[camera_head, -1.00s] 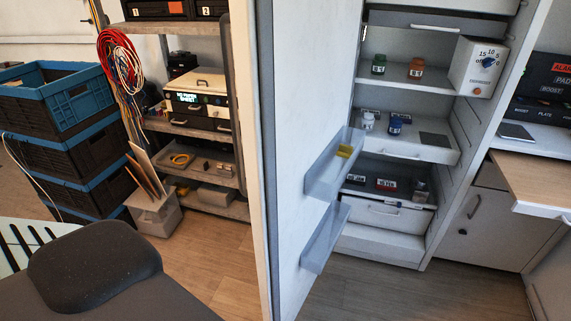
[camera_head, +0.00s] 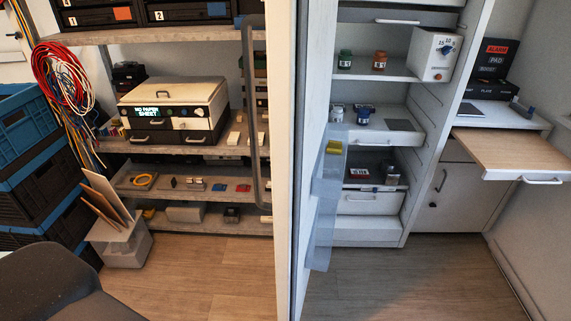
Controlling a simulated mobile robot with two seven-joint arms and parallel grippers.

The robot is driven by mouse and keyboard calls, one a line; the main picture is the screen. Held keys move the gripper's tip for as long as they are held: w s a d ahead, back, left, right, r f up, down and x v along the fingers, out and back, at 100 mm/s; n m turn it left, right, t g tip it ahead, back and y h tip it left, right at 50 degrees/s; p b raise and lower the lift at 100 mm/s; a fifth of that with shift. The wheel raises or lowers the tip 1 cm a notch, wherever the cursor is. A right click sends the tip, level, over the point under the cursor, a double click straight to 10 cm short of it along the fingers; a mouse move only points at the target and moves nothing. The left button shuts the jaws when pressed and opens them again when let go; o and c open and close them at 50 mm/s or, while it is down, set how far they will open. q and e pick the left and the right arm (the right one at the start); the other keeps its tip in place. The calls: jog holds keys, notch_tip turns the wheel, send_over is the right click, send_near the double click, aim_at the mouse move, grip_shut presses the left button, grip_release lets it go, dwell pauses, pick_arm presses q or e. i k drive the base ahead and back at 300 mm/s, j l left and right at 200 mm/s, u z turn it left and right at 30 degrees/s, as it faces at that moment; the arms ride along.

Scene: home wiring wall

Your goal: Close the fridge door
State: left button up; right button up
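The fridge door (camera_head: 286,150) stands wide open and is seen nearly edge-on in the head view. Its inner face carries clear door bins (camera_head: 328,190), with a yellow item in the upper one. A long grey upright bar (camera_head: 252,120), apparently the door's handle, shows on the door's left side. The fridge interior (camera_head: 385,125) lies open to the right of the door, with small jars, a dial box (camera_head: 433,55) and a drawer (camera_head: 370,203) inside. Neither of my grippers is in view.
A shelf rack with a printer-like box (camera_head: 175,108) stands left of the door. Blue and black crates (camera_head: 30,180) are at the far left. A wooden pull-out board (camera_head: 512,152) juts out right of the fridge. The floor (camera_head: 410,285) before the fridge is clear.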

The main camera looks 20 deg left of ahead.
aim_at(301, 36)
jog(key=j+z, duration=0.15)
jog(key=j, duration=0.8)
jog(key=i+j, duration=0.1)
jog(key=j, duration=0.2)
jog(key=i+j, duration=0.1)
jog(key=j, duration=0.25)
jog(key=i+j+z, duration=0.1)
jog(key=j, duration=0.2)
